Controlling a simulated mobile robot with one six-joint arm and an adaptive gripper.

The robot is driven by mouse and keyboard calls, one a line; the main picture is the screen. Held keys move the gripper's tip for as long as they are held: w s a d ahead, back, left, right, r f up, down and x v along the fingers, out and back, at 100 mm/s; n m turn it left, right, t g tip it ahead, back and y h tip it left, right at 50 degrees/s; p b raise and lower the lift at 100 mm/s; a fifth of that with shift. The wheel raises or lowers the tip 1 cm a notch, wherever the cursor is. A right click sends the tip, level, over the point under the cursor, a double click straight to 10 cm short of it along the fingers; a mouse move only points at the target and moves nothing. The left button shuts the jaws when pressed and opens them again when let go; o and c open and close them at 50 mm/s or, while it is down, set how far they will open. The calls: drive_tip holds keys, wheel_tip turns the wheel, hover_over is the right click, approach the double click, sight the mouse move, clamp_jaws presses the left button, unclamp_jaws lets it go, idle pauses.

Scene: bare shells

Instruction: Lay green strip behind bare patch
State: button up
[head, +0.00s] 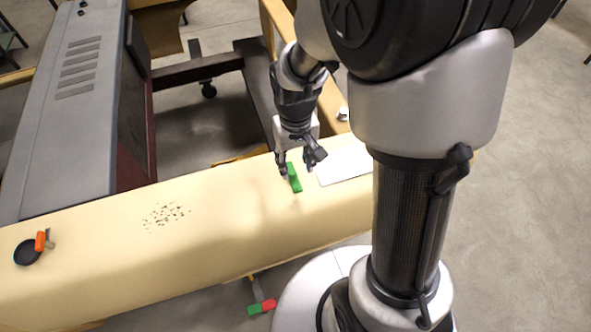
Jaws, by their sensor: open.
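The green strip (295,183) lies on the cream-coloured long surface (240,220), right of its middle. My gripper (298,166) is just above the strip's far end with its fingers apart, one on each side of it; I cannot tell whether they touch it. A patch of dark specks (166,215) marks the same surface to the left of the strip, and it may be the bare patch. Clear cream surface lies between the specks and the strip.
A white sheet (346,165) lies right of the strip, partly behind my arm. A dark round dish (28,252) and an orange-handled tool (40,240) are at the far left. A grey vented panel (75,100) rises behind. A red-and-green item (262,306) is below the front edge.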

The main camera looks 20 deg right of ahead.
drive_tip(key=s+r+t, duration=0.1)
drive_tip(key=s+r, duration=0.1)
drive_tip(key=r, duration=0.5)
drive_tip(key=s+r+t, duration=0.1)
drive_tip(key=s+r, duration=0.2)
drive_tip(key=r, duration=0.4)
drive_tip(key=s+r+t, duration=0.2)
drive_tip(key=s+r, duration=0.3)
drive_tip(key=s, duration=0.5)
drive_tip(key=shift+r+t, duration=0.3)
wheel_tip(320, 180, down, 13)
drive_tip(key=b, duration=1.3)
drive_tip(key=shift+f, duration=0.2)
drive_tip(key=shift+c, duration=0.6)
drive_tip(key=shift+a, duration=0.1)
drive_tip(key=shift+c, duration=0.3)
